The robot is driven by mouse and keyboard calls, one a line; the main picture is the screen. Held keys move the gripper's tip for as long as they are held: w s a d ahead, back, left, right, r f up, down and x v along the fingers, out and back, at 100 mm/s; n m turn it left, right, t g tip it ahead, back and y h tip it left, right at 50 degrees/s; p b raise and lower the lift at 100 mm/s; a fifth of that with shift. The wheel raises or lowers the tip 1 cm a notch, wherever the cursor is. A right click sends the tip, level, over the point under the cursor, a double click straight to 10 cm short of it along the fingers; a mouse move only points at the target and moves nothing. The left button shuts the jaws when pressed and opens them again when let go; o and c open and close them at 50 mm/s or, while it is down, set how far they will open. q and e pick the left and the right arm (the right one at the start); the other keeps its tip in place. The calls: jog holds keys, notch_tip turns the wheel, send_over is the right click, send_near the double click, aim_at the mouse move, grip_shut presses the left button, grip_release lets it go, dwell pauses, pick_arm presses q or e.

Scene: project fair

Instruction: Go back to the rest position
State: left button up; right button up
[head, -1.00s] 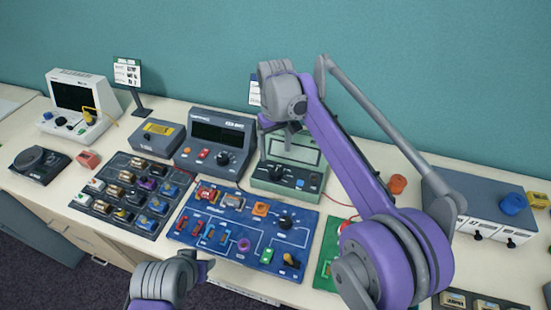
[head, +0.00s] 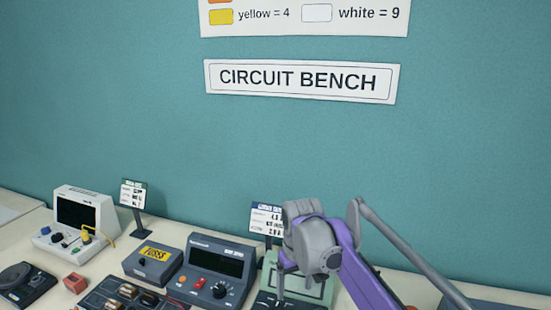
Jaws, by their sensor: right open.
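My right gripper (head: 283,287) hangs from its purple and grey arm at the lower right of the head view. It is over the green meter (head: 268,270) and hides part of it. Its jaws are small and partly lost against the meter, and I see nothing held in them. My left gripper is out of the picture.
A grey meter (head: 215,262), a box with a yellow label (head: 153,258) and a white oscilloscope (head: 82,224) stand along the bench. Card stands (head: 134,200) rise behind them. A "CIRCUIT BENCH" sign (head: 300,81) hangs on the teal wall. The bench front is out of view.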

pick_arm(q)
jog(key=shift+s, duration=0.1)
pick_arm(e)
jog(key=s+d+f+m+t, duration=0.1)
jog(key=s+d+f, duration=0.3)
jog(key=s, duration=0.4)
jog(key=s+d+f+m+t, duration=0.2)
jog(key=s+d+f, duration=0.2)
jog(key=s, duration=0.4)
jog(key=s+d+f+m+t, duration=0.1)
jog(key=s+d+f, duration=0.3)
jog(key=s, duration=0.4)
jog(key=shift+s+d+f+t, duration=0.1)
jog(key=shift+s+d+t, duration=0.15)
jog(key=shift+d, duration=0.3)
